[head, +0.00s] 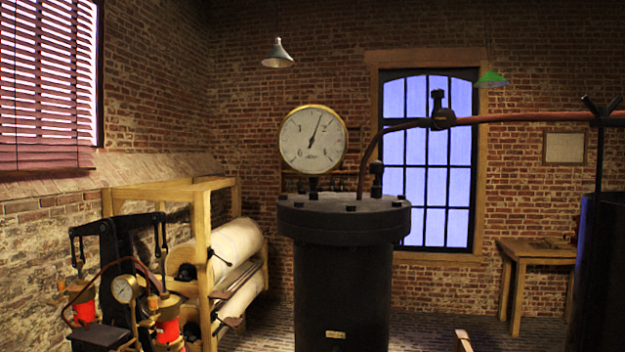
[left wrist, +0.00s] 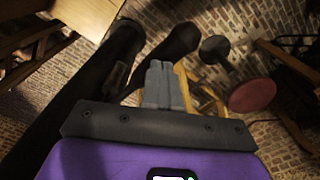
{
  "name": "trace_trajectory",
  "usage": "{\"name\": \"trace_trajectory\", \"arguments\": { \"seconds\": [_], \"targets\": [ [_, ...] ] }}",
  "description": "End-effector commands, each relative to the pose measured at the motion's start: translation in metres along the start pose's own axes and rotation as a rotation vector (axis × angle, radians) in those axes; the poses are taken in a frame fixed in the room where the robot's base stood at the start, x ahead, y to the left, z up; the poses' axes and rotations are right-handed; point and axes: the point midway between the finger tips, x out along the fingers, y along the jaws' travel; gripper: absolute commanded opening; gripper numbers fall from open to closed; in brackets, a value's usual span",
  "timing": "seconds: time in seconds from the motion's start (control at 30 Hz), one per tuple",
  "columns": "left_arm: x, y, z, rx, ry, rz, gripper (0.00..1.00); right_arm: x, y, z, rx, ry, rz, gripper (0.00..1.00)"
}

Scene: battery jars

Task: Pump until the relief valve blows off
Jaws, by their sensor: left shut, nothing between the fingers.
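A large black cylindrical vessel (head: 342,285) stands in the middle of the head view. A brass-rimmed gauge (head: 313,140) sits on its lid, its needle pointing up and slightly right, between 1 and 2. A small black fitting (head: 376,180), which may be the relief valve, stands upright on the lid. A pump with red cylinders (head: 168,321), a black frame and a small brass gauge (head: 124,289) is at the lower left. My left gripper (left wrist: 163,68) shows in the left wrist view with its grey fingers together and empty. My right gripper is not in view.
A wooden rack (head: 203,226) with large pale rolls stands behind the pump. A copper pipe (head: 520,117) runs right from the lid past a black fitting (head: 439,118). A wooden table (head: 536,250) is at the right. A red disc (left wrist: 251,95) and dark bars lie near my left fingers.

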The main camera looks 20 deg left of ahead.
Motion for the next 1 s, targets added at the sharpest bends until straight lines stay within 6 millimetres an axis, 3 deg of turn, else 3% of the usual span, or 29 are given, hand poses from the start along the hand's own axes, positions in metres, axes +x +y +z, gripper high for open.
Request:
{"name": "trace_trajectory", "arguments": {
  "seconds": [0.03,0.73,1.0],
  "targets": [
    [0.017,0.0,0.0,0.0,0.0,-0.001,0.0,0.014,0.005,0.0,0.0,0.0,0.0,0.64],
    [0.13,-0.001,0.0,0.0,-0.001,-0.003,0.0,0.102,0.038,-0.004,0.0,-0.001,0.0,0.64],
    [0.097,-0.001,0.0,0.0,-0.002,-0.004,0.0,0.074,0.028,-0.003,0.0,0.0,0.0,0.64]
  ]
}}
